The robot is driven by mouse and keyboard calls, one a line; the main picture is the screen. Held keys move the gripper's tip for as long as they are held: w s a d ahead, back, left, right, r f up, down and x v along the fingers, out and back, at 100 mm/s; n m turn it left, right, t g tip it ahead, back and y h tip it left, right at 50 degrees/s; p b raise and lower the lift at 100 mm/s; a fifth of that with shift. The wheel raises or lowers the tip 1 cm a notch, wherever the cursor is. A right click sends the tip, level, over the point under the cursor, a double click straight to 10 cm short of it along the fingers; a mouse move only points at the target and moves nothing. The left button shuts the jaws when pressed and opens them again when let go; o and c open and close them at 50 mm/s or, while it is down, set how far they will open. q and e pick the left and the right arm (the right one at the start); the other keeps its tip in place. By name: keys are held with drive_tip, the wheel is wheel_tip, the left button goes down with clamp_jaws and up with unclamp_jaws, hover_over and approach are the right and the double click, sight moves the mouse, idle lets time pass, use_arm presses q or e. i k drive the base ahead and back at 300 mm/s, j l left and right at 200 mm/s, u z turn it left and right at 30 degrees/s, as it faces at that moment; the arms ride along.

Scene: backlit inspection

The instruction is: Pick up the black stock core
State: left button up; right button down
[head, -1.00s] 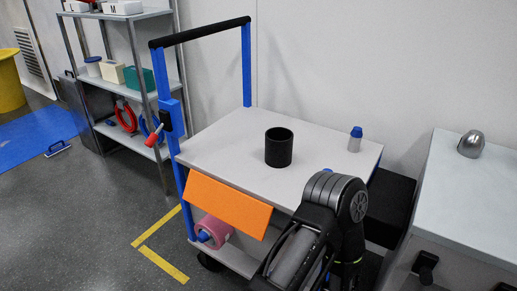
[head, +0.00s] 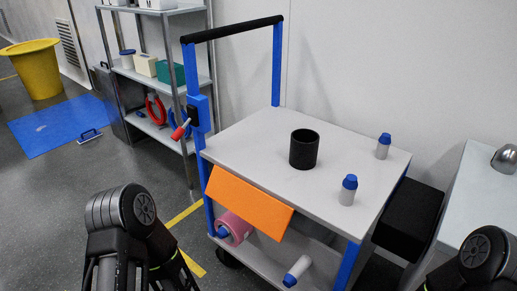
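The black stock core (head: 304,149), a hollow dark cylinder, stands upright on the grey top of the cart (head: 258,135), left of two blue-capped bottles. Its open top faces up. My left arm comes in at the lower left of the head view and my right arm at the lower right corner. Both are well apart from the core, in front of the cart. The fingers of both grippers are out of the picture.
Two blue-capped bottles (head: 348,190) and (head: 383,146) stand on the cart's right side. An orange panel (head: 248,203) slants off its front edge. A pink roll (head: 236,228) and another bottle (head: 297,270) lie on the lower shelf. A shelf rack (head: 160,72) stands behind left.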

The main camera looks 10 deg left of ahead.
sight(304, 149)
drive_tip(key=i+j+z, duration=0.1)
drive_tip(key=z, duration=1.25)
drive_tip(key=j+z, duration=0.3)
drive_tip(key=k+j+z, duration=0.15)
drive_tip(key=j+z, duration=0.2)
drive_tip(key=k+j+z, duration=0.15)
drive_tip(key=j+z, duration=0.15)
drive_tip(key=j, duration=0.15)
drive_tip(key=k+j+z, duration=0.3)
drive_tip(key=k+j, duration=0.15)
drive_tip(key=j, duration=0.2)
drive_tip(key=k+j, duration=0.2)
drive_tip(key=j, duration=0.15)
drive_tip(key=k+j+z, duration=0.1)
drive_tip(key=j, duration=0.25)
drive_tip(key=k, duration=0.05)
